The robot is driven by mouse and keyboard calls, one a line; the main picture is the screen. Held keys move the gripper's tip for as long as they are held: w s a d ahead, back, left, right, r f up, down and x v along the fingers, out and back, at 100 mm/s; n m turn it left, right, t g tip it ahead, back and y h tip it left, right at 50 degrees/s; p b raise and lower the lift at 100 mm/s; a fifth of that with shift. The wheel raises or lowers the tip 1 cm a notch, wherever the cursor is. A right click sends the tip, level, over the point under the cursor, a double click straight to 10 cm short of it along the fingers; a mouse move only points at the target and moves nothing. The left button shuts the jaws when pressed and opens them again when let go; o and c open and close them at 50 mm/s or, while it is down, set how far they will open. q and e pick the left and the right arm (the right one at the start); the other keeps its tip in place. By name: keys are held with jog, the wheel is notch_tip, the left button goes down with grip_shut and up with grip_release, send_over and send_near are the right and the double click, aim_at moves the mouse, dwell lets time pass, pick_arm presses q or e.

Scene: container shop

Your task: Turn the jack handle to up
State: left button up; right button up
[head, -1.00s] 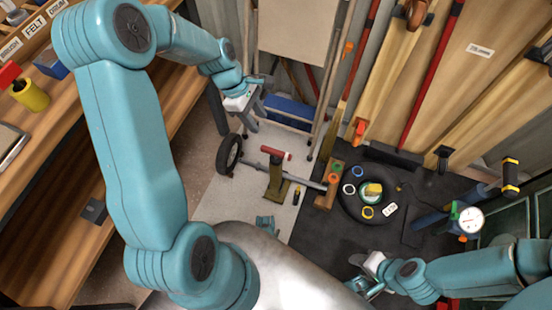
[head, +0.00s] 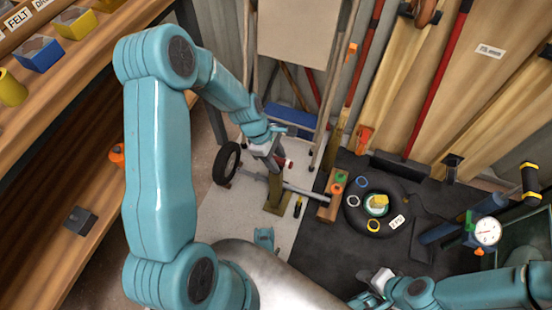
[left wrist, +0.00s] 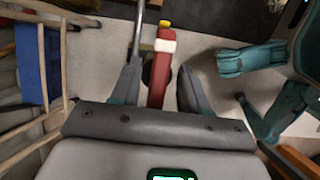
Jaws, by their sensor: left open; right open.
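The jack (head: 277,190) stands on the pale floor mat, an olive post with a grey bar running out to both sides. Its red handle (head: 289,164) is mostly hidden behind my left gripper (head: 275,163) in the head view. In the left wrist view the red handle (left wrist: 158,78), with a white collar and yellow tip, lies between the two spread fingers of my left gripper (left wrist: 160,85). The left gripper is open around it, with gaps visible at the sides. My right gripper (head: 366,298) is open and empty near the bottom edge of the head view.
A wheel (head: 227,163) stands left of the jack, and a wooden block (head: 331,194) is at its right. A black tyre (head: 362,232) with coloured rings lies further right. A wooden shelf (head: 60,190) fills the left.

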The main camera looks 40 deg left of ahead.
pick_arm(q)
grip_shut()
jog(key=shift+r, duration=0.1)
